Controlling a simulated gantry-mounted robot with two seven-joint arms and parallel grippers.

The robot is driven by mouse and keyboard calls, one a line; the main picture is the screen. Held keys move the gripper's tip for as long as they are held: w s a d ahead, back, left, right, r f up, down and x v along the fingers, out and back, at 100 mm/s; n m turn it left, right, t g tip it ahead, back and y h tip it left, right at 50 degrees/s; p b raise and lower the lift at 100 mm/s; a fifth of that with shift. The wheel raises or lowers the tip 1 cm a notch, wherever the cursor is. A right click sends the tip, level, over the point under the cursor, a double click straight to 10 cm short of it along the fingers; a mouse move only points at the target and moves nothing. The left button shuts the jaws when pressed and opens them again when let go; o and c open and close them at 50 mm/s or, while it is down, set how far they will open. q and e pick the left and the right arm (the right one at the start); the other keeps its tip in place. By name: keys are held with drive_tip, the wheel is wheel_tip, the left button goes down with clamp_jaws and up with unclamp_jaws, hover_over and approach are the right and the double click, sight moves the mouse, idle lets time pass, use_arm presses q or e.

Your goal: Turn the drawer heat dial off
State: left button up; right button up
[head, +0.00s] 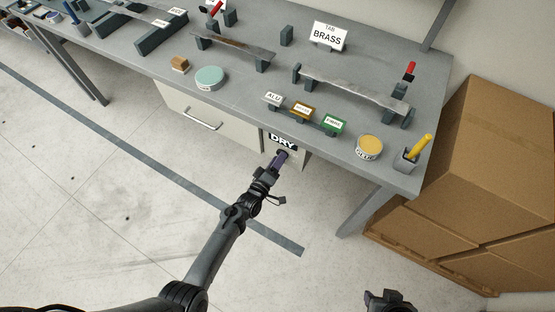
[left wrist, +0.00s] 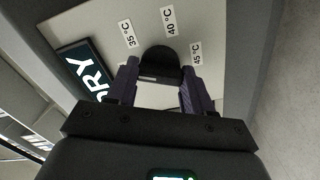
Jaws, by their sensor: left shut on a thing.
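The drawer heat dial (left wrist: 160,62) is a round black knob on a pale panel in the left wrist view, with labels 35 °C, 40 °C and 45 °C around it. My left gripper (left wrist: 158,88) has its two fingers on either side of the knob and is shut on it. In the head view my left gripper (head: 281,157) reaches the panel under the bench, just below the DRY sign (head: 283,141), and hides the dial. The DRY sign also shows in the left wrist view (left wrist: 84,72). My right gripper (head: 388,301) is at the bottom edge of the head view; its fingers are unclear.
The drawer (head: 208,116) with a bar handle is left of the DRY panel, under the grey bench (head: 240,98). On the bench are metal bars on supports, small labelled blocks, a teal round tin (head: 209,78) and a yellow tin (head: 369,147). Cardboard boxes (head: 500,160) stand at right.

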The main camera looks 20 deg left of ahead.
use_arm(q)
drive_tip(key=shift+n+p, duration=0.5)
drive_tip(key=shift+n, duration=2)
drive_tip(key=o, duration=1)
drive_tip(key=shift+o, duration=0.2)
